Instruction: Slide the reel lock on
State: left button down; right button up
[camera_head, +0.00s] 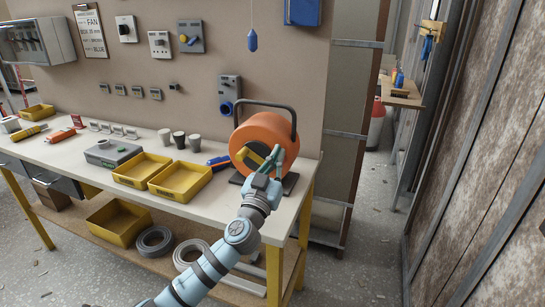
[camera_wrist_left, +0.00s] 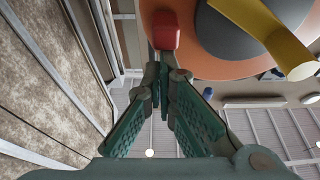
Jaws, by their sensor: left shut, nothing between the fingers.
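The orange cable reel (camera_head: 259,133) stands on a dark base at the right end of the workbench, under a dark carrying handle. Its orange face (camera_wrist_left: 210,62), grey hub (camera_wrist_left: 245,28) and yellow crank (camera_wrist_left: 287,50) show in the wrist view; the crank (camera_head: 249,157) is partly covered in the head view. A small red block (camera_wrist_left: 165,30), perhaps the lock, sits at the reel's edge; I cannot make it out in the head view. My left gripper (camera_head: 277,154) is in front of the reel. Its fingers (camera_wrist_left: 160,76) are shut and empty, just short of the red block; contact is unclear. My right gripper is not in view.
Two yellow bins (camera_head: 180,181) stand left of the reel on the bench (camera_head: 215,207). A blue-orange tool (camera_head: 218,162) lies close beside the reel. A wall socket box (camera_head: 230,90) hangs behind. Open floor and a brown panel wall (camera_head: 490,150) lie to the right.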

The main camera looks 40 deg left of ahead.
pick_arm(q)
jog(key=s+d, duration=0.3)
jog(key=s, duration=0.6)
jog(key=shift+d+r, duration=0.15)
jog(key=shift+r, duration=0.15)
